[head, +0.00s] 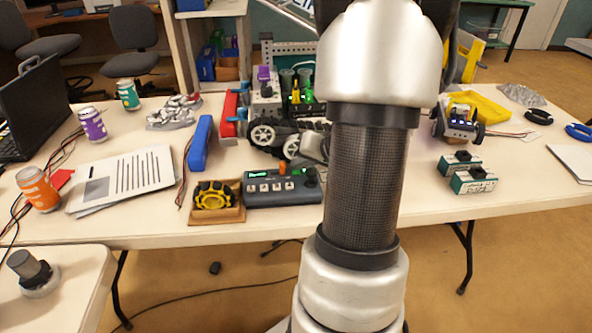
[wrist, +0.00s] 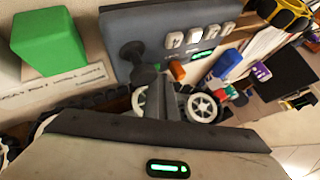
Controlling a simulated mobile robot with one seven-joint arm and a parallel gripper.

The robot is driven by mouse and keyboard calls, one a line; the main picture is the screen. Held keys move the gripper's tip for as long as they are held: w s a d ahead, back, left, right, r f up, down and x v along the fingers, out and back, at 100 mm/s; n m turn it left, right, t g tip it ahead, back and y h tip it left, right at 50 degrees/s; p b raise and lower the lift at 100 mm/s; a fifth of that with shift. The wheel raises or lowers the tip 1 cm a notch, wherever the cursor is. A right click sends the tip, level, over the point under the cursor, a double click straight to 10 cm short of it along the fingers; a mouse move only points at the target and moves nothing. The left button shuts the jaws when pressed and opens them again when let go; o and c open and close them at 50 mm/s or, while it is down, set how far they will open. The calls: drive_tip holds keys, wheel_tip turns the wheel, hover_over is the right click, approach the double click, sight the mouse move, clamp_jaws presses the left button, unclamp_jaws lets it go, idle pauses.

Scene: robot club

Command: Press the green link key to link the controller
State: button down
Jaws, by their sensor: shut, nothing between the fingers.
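The controller is a dark grey box (head: 283,188) with pale keys, a lit green display and an orange part, near the table's front edge. In the wrist view the controller (wrist: 165,25) shows upside down at the top, with its black joystick knob (wrist: 133,52). A bright green raised block (wrist: 48,42), perhaps the link key, stands on a pale base with small print, beside the controller. In the head view my arm hides that spot. My gripper (wrist: 152,75) is shut and empty, its fingertips close to the joystick in the picture; I cannot tell whether they touch it.
A yellow wheel in a cardboard tray (head: 233,214) stands left of the controller. A wheeled robot (head: 265,133) stands behind it. Two small teal-and-white boxes (head: 474,180) lie right of my arm. The front right table area is clear.

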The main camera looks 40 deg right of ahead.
sight(299, 176)
drive_tip(key=shift+s+a+f, duration=0.2)
drive_tip(key=shift+s+f, duration=0.05)
drive_tip(key=shift+f, duration=0.1)
drive_tip(key=shift+r, duration=0.9)
drive_tip(key=shift+p, duration=0.3)
wheel_tip(299, 176, up, 5)
drive_tip(key=shift+r+p, duration=0.1)
drive_tip(key=shift+p, duration=1.15)
drive_tip(key=shift+w, duration=0.1)
